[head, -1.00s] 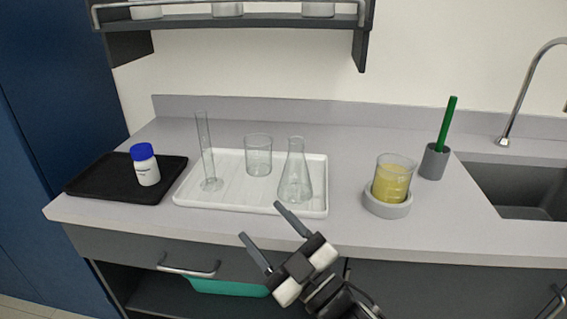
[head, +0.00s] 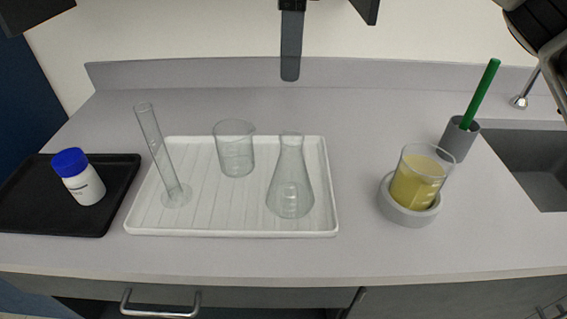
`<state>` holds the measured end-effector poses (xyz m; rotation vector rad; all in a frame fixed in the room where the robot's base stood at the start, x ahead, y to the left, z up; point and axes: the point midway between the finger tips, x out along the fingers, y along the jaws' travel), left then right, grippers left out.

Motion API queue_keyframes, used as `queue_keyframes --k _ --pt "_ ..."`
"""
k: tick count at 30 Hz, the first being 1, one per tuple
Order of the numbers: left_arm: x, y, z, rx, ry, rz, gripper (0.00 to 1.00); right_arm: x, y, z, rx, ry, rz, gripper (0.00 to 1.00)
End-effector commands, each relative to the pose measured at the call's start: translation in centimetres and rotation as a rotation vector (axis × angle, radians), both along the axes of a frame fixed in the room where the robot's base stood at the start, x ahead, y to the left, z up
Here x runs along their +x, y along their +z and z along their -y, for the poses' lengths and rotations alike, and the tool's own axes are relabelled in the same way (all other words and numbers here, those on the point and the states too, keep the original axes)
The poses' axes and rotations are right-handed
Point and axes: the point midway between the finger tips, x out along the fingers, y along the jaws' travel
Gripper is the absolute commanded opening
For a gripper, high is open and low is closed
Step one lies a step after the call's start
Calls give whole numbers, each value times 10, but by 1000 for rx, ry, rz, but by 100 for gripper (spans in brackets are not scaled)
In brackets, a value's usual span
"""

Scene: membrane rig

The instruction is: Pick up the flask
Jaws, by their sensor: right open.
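The flask (head: 290,190) is a clear glass conical one with a narrow neck. It stands upright on the right part of a white ribbed tray (head: 235,232) on the counter. My right gripper (head: 290,72) is at the top of the head view, pointing down, above the flask in the picture and apart from it. It is open and empty; its fingers line up so that only one shows clearly, and its upper part is cut off by the frame edge. My left gripper is out of view.
A glass beaker (head: 235,150) and a tall, tilted-looking cylinder (head: 158,150) share the tray. A blue-capped bottle (head: 82,180) stands on a black tray (head: 85,226). Right are a beaker of yellow liquid (head: 416,182) in a grey ring, a grey holder (head: 458,140) and a sink (head: 530,165).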

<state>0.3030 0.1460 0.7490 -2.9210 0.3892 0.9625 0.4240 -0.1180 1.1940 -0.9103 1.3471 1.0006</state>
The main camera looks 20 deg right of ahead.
Motion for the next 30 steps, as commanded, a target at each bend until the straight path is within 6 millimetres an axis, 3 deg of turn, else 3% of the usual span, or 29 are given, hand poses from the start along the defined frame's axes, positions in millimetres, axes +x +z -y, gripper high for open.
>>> queue_keyframes --k 4,15,26,30 --pt "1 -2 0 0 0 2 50 2 -1 12 -52 -20 27 58" --pt "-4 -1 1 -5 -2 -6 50 1 -74 11 -50 -19 24 58" --pt "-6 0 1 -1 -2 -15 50 1 -107 8 -48 -18 24 58" --pt "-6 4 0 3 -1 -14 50 1 -127 3 -47 -17 24 58"
